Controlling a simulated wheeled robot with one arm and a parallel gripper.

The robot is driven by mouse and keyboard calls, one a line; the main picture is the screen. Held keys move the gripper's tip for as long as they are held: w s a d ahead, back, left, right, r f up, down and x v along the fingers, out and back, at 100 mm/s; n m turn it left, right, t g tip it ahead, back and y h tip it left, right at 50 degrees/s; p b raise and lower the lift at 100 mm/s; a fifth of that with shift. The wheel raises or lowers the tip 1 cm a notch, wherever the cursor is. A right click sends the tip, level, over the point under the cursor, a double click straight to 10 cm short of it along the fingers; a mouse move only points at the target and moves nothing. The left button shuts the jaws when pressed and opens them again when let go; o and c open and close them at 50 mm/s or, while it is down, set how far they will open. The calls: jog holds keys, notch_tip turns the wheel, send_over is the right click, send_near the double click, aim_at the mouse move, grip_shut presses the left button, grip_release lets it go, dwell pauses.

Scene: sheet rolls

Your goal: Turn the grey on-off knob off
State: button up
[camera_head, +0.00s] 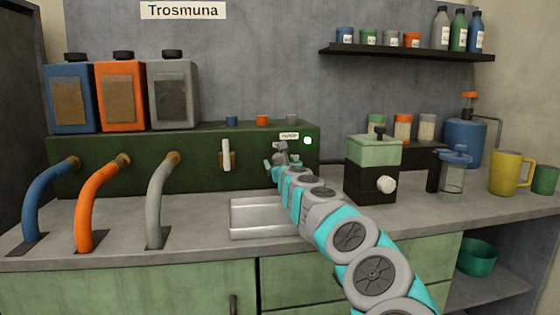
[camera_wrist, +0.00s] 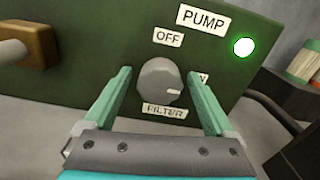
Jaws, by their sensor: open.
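The grey round knob (camera_wrist: 158,82) sits on the dark green panel (camera_wrist: 75,75) in the wrist view. Its white mark is at its right side, turned slightly downward. An OFF label (camera_wrist: 168,37) is above it and a FILTER label (camera_wrist: 165,111) below. A label to the right is mostly hidden by my right finger. My gripper (camera_wrist: 159,73) is open, with one finger on each side of the knob; I cannot tell if they touch it. In the head view my gripper (camera_head: 277,164) is at the panel and hides the knob. The lamp (camera_wrist: 244,47) near the PUMP label glows green-white.
A white handle (camera_head: 226,154) sticks out left of my gripper, above a metal sink tray (camera_head: 262,232). A green-and-black machine (camera_head: 373,165) stands close to the right of my arm. Three hoses (camera_head: 99,205) are at the left.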

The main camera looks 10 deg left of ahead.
jog(key=shift+w, duration=0.1)
jog(key=shift+c, duration=0.3)
jog(key=c, duration=1.3)
jog(key=n+b, duration=0.1)
jog(key=n, duration=0.2)
jog(key=shift+f, duration=0.15)
jog(key=n+b, duration=0.1)
jog(key=n, duration=0.5)
jog(key=shift+d, duration=0.1)
jog(key=n, duration=0.4)
jog(key=shift+n+b, duration=0.45)
jog(key=shift+n, duration=1.95)
